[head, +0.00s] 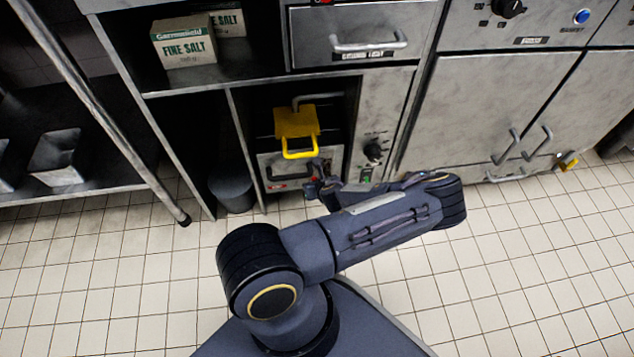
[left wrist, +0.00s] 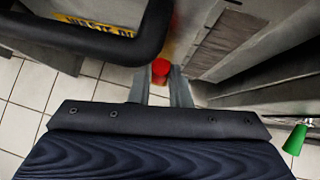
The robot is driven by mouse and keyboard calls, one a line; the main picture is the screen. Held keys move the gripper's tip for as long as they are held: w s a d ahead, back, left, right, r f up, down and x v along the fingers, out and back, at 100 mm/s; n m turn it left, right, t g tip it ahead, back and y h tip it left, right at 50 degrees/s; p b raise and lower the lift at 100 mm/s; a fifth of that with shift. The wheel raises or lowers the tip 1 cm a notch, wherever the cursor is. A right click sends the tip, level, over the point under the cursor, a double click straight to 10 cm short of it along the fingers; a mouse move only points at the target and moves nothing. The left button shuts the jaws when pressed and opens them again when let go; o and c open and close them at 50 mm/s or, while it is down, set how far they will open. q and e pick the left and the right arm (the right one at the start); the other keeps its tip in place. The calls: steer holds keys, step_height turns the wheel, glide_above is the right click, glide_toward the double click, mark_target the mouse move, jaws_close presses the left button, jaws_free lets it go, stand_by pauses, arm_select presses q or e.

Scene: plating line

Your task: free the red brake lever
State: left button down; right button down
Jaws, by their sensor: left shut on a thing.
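The red brake lever shows in the left wrist view as a short red grip (left wrist: 160,70) between the two grey fingers of my left gripper (left wrist: 161,88). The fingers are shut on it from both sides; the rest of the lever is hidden. In the head view my left gripper (head: 318,184) is low at the front of the open bay, below a yellow handle (head: 299,146), and my own arm partly covers that spot. I cannot make out the red lever clearly there. My right gripper is in neither view.
A thick black handle (left wrist: 150,45) and a yellow label reading "WASTE" lie close to the left gripper. A green knob (left wrist: 296,138) is at the right. In the head view, a control knob (head: 374,151) is beside the bay, and the tiled floor (head: 110,290) is clear.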

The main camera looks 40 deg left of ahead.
arm_select(q)
steer(key=c, duration=1.3)
jaws_free()
steer(key=shift+d, duration=0.1)
steer(key=shift+c, duration=0.2)
steer(key=p+v, duration=0.3)
steer(key=v, duration=0.4)
steer(key=shift+d+r, duration=0.2)
steer(key=shift+d, duration=0.1)
steer(key=shift+s, duration=0.1)
